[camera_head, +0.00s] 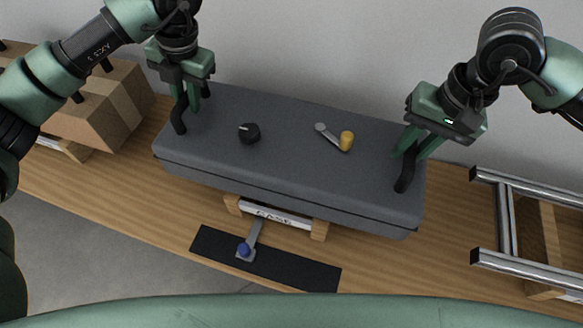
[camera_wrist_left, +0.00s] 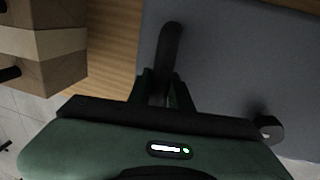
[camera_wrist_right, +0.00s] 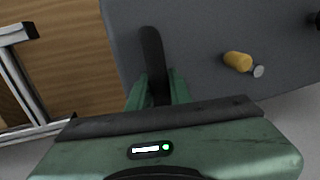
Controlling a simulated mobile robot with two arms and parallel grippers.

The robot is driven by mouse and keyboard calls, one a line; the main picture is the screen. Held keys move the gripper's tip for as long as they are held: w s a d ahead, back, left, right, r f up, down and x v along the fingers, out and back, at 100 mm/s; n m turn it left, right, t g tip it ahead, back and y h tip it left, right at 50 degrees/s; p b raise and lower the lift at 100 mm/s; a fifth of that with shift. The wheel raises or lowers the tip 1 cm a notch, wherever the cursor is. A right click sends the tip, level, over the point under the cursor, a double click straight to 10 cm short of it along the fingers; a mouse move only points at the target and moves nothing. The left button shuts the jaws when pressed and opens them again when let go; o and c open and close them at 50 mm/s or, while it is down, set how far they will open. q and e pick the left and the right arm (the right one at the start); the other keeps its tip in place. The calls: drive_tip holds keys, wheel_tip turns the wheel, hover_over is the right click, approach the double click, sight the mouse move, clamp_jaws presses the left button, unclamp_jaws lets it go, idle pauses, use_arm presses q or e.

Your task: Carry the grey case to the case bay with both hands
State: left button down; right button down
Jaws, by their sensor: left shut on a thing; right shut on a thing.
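The grey case (camera_head: 300,165) is a long box with a black handle at each end. It lies across the middle of the head view, above the wooden bench, slightly tilted in the picture. My left gripper (camera_head: 189,105) is shut on the case's left handle (camera_wrist_left: 169,48). My right gripper (camera_head: 412,150) is shut on the right handle (camera_wrist_right: 153,50). On the lid are a black knob (camera_head: 249,133) and a yellow-capped piece (camera_head: 346,141) beside a small grey lever (camera_head: 327,134). The case bay cannot be made out for certain; a metal rail frame (camera_head: 507,220) stands at the right.
A cardboard box (camera_head: 112,105) with black handles sits at the left. A wood-and-metal support (camera_head: 275,215) shows below the case. A pale wall is behind.

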use_arm(q)
drive_tip(key=c, duration=1.6)
unclamp_jaws()
drive_tip(key=shift+f, duration=0.15)
use_arm(e)
drive_tip(key=c, duration=1.6)
unclamp_jaws()
drive_tip(key=shift+f, duration=0.15)
use_arm(q)
drive_tip(key=o, duration=0.3)
drive_tip(key=shift+s, duration=0.15)
use_arm(e)
drive_tip(key=o, duration=0.3)
drive_tip(key=shift+s, duration=0.15)
